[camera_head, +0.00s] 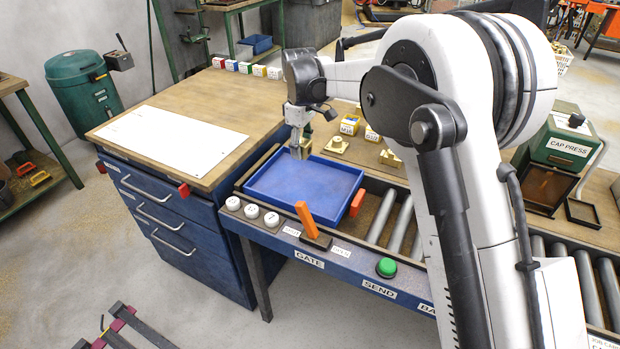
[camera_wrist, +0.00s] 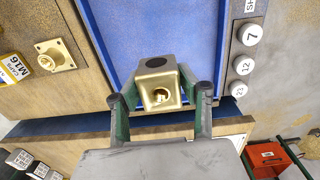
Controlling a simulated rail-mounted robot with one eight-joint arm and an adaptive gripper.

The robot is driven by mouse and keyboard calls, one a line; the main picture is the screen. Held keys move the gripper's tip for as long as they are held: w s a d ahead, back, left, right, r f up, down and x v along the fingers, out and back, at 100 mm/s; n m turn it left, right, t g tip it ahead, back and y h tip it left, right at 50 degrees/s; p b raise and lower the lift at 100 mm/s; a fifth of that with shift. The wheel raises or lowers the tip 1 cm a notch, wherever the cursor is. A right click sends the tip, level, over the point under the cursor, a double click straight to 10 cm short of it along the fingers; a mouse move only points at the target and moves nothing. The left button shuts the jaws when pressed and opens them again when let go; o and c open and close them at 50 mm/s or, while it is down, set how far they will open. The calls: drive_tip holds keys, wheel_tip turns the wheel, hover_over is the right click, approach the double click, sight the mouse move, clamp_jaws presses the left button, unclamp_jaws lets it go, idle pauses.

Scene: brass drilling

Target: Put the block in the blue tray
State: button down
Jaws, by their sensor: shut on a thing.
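A brass block (camera_wrist: 158,88) with a dark round hole in one face and a bored hole in another is held between the fingers of my gripper (camera_wrist: 160,98) in the wrist view. The gripper is shut on it. In the head view, my gripper (camera_head: 300,148) points down at the back left part of the blue tray (camera_head: 305,192), and the block is mostly hidden there. The tray's floor looks bare. The tray also fills the upper middle of the wrist view (camera_wrist: 150,25). The gap between block and tray floor cannot be told.
The tray sits on the roller conveyor beside an orange gate lever (camera_head: 306,219), an orange stop (camera_head: 357,203) and a green button (camera_head: 386,267). Brass flanged parts (camera_head: 338,144) and yellow labels stand behind. A wooden bench with a white sheet (camera_head: 170,138) lies left.

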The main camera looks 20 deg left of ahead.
drive_tip(key=s+a, duration=0.4)
drive_tip(key=s, duration=0.6)
hover_over(305, 184)
wheel_tip(305, 184, down, 7)
drive_tip(key=shift+r+p, duration=0.1)
drive_tip(key=shift+p, duration=0.3)
drive_tip(key=shift+f, duration=1.9)
drive_tip(key=shift+f, duration=0.1)
drive_tip(key=shift+f, duration=0.1)
drive_tip(key=c, duration=1.2)
unclamp_jaws()
drive_tip(key=shift+o, duration=0.2)
